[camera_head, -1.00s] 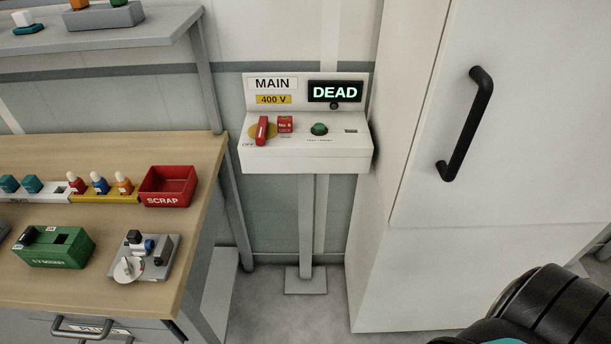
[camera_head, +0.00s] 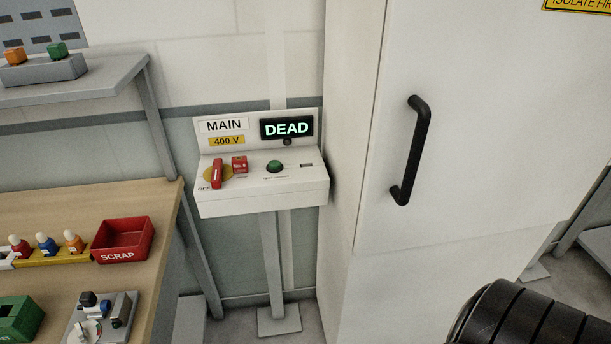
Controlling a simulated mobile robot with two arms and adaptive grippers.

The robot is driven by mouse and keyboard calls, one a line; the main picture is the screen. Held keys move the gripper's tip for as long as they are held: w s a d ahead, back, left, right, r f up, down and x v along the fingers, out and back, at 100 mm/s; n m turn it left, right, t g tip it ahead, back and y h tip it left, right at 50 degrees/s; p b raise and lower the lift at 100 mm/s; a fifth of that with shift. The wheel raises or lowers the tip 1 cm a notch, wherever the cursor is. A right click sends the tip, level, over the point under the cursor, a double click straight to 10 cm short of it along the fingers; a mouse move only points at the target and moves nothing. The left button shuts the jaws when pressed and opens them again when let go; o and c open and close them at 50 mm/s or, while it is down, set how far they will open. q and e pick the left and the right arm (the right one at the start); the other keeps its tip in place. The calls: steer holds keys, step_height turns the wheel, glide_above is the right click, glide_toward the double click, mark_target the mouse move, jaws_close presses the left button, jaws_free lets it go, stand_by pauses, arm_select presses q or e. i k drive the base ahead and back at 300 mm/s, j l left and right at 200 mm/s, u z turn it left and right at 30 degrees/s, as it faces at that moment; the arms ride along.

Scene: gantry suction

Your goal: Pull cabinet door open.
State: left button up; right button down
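The white cabinet door (camera_head: 480,130) fills the right part of the head view and looks closed. Its black vertical bar handle (camera_head: 418,150) sits near the door's left edge, and nothing touches it. A dark rounded part of my own arm shows at the bottom right, below the handle and apart from it. Neither gripper's fingers are in view.
A white switch box (camera_head: 262,190) on a post stands left of the cabinet, with a display (camera_head: 286,128) reading DEAD. A wooden workbench (camera_head: 165,200) with a red scrap bin (camera_head: 122,240) is at the left, below a grey shelf (camera_head: 110,84). A yellow label (camera_head: 580,5) is at the top right.

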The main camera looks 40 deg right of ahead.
mark_target(490, 116)
steer(key=z, duration=2.4)
